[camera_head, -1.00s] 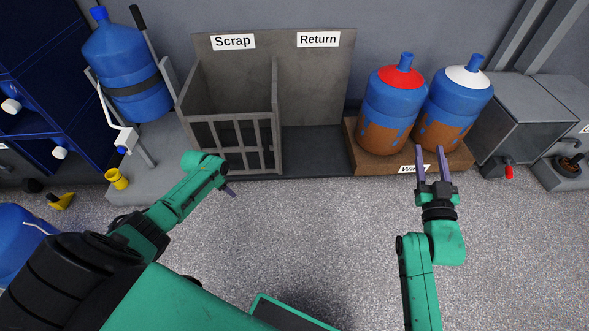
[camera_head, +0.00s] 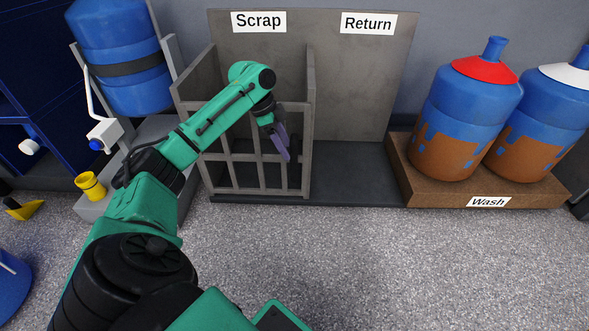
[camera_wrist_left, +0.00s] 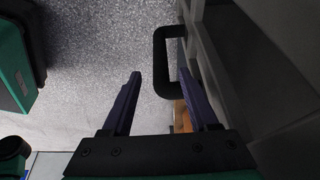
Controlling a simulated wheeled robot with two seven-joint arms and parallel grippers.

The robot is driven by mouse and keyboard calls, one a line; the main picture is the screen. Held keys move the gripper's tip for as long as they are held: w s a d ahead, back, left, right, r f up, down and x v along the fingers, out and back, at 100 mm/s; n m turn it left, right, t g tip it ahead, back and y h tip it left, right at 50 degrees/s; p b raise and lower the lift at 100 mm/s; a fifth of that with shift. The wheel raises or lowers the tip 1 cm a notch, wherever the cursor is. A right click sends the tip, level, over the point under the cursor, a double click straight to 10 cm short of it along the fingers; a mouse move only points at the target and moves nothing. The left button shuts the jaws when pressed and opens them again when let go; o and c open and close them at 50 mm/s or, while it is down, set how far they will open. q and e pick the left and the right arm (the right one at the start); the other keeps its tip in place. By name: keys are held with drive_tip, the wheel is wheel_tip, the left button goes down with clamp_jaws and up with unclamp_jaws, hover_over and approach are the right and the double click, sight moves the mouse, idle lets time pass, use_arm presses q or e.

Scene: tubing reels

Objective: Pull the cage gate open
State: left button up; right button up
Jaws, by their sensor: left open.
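The cage gate (camera_head: 232,171) is the grey barred front of the cage under the "Scrap" sign, and it looks shut. My left gripper (camera_head: 281,143) is in front of the gate's upper right part, fingers pointing down and slightly right. In the left wrist view, its two purple fingers (camera_wrist_left: 160,78) are apart. A dark C-shaped handle (camera_wrist_left: 163,62) stands out from the grey bars and shows between the fingers. I cannot tell how deep it sits between them; nothing is gripped. The handle is hidden behind my gripper in the head view. My right gripper is out of view.
Two blue bottles, one red-collared (camera_head: 465,115) and one white-collared (camera_head: 540,125), stand on the brown "Wash" platform (camera_head: 420,178) at right. A blue bottle (camera_head: 120,55) hangs in a stand at left, near a yellow cup (camera_head: 90,186). The floor before the cage is clear.

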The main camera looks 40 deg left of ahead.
sight(293, 161)
use_arm(q)
drive_tip(key=b+x, duration=0.3)
drive_tip(key=x, duration=0.3)
drive_tip(key=shift+w+d+f, duration=0.1)
drive_tip(key=shift+w+f, duration=0.05)
drive_tip(key=shift+f, duration=0.2)
clamp_jaws()
idle(0.9)
